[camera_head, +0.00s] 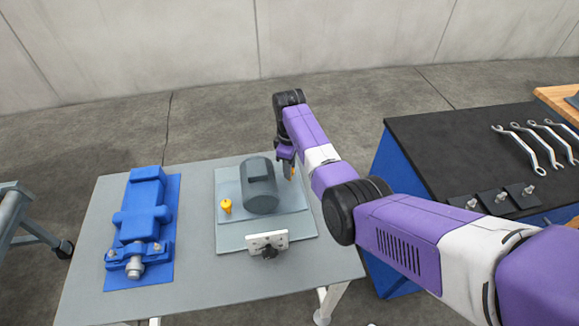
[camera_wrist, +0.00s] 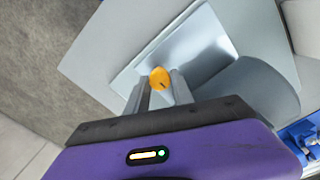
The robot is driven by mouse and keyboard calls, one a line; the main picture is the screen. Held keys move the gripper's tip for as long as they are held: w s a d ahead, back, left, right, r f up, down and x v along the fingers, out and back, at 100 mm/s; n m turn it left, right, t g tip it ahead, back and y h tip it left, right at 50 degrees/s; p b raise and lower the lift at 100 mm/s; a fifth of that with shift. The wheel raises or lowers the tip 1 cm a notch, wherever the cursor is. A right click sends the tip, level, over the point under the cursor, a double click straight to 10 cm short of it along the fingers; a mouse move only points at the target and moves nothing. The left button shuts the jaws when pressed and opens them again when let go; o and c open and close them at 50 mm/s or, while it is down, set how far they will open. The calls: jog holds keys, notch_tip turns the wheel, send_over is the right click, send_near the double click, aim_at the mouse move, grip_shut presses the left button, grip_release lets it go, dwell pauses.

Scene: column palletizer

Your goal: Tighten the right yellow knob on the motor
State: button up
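The grey motor (camera_head: 262,192) sits on a plate on the table. The right yellow knob (camera_head: 293,172) is a small orange-yellow sliver beside the motor's right side, partly hidden by my gripper (camera_head: 287,166). In the wrist view the same knob (camera_wrist: 160,77) shows whole at the fingertips, with one finger of my gripper (camera_wrist: 160,88) on each side. The fingers stand about a knob's width apart. I cannot tell whether they touch or clamp it. The left yellow knob (camera_head: 226,206) stands upright on the plate, left of the motor.
The motor's plate (camera_head: 231,238) lies on a grey table (camera_head: 205,293). A white bracket (camera_head: 267,240) stands at its front edge. A blue machine (camera_head: 145,215) is on the table's left. A black-topped bench (camera_head: 440,150) with several wrenches is at right, beyond my arm.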

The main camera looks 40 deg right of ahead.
grip_shut()
jog(key=m+p, duration=0.1)
jog(key=m, duration=0.5)
jog(key=shift+m, duration=0.3)
jog(key=m, duration=0.5)
jog(key=shift+m, duration=2.5)
jog(key=o, duration=0.6)
grip_release()
